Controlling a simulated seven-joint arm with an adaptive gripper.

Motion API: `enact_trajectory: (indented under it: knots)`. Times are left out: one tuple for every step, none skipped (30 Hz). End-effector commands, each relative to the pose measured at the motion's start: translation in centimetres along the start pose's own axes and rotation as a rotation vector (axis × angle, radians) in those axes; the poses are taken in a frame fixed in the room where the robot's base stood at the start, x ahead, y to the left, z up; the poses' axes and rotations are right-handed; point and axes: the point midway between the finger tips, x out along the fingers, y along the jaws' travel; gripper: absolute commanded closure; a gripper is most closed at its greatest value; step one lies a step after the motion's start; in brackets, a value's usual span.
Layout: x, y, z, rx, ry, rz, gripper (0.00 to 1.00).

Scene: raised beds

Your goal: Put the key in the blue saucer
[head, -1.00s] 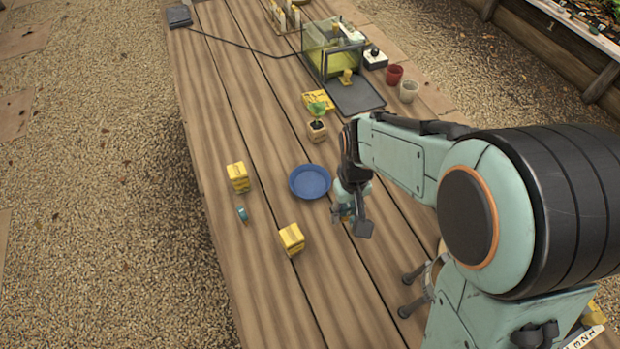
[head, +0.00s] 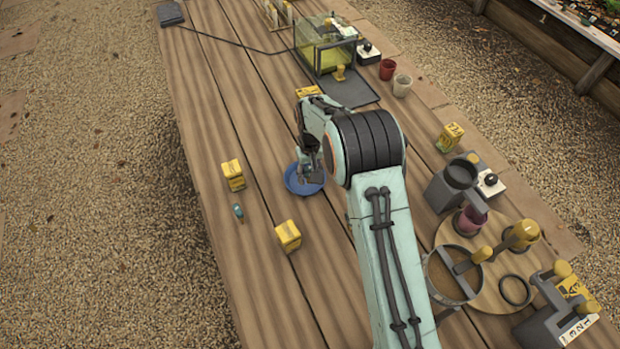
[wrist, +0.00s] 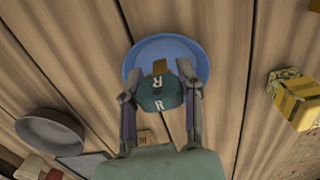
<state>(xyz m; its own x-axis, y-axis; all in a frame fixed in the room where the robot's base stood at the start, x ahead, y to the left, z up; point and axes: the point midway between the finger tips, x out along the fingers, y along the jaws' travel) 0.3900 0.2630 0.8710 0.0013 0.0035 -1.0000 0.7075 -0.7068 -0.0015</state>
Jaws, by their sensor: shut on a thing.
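The blue saucer (head: 291,184) lies on the wooden table, partly hidden by my arm in the head view. It also shows in the wrist view (wrist: 200,58), beneath and beyond my fingers. My gripper (wrist: 160,92) is shut on a teal piece with white letters and a brownish tip, which looks like the key (wrist: 158,100). The held key overlaps the saucer's near part in the wrist view. In the head view my gripper (head: 312,178) is over the saucer. Whether the key touches the saucer cannot be told.
Two yellow boxes (head: 233,175) (head: 288,236) and a small teal item (head: 238,211) stand left of and in front of the saucer. A glass tank (head: 325,47) and red cup (head: 387,69) are at the back. A round board (head: 485,300) with tools is at right.

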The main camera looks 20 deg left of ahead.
Motion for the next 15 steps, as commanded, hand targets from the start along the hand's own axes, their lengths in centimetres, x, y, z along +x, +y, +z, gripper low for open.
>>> enact_trajectory:
  knots:
    - [1.0, 0.0, 0.2, 0.000, -0.007, -0.001, 0.96]
    - [1.4, 0.0, 0.2, 0.000, -0.006, -0.001, 0.96]
    - [1.9, 0.0, 0.2, 0.000, -0.005, -0.001, 0.96]
    - [2.2, 0.0, 0.2, 0.000, -0.006, -0.001, 0.96]
    - [2.4, 0.0, 0.2, 0.000, -0.005, -0.001, 0.96]
    - [2.5, 0.0, 0.2, 0.000, -0.003, -0.001, 0.96]
    - [2.6, 0.0, 0.2, 0.000, -0.003, 0.000, 0.96]
    - [2.6, 0.0, 0.2, 0.000, -0.002, 0.000, 0.96]
    - [2.5, 0.0, 0.2, 0.000, -0.002, 0.000, 0.96]
    - [2.5, 0.0, 0.2, 0.000, -0.002, 0.000, 0.96]
    - [2.5, 0.0, 0.2, 0.000, -0.002, 0.000, 0.96]
    - [2.5, 0.0, 0.2, 0.000, -0.002, 0.000, 0.96]
    - [2.5, 0.0, 0.2, 0.000, -0.002, 0.000, 0.96]
    - [2.6, 0.0, 0.2, 0.000, -0.002, 0.000, 0.96]
    - [2.7, 0.0, 0.2, 0.000, -0.003, 0.000, 0.96]
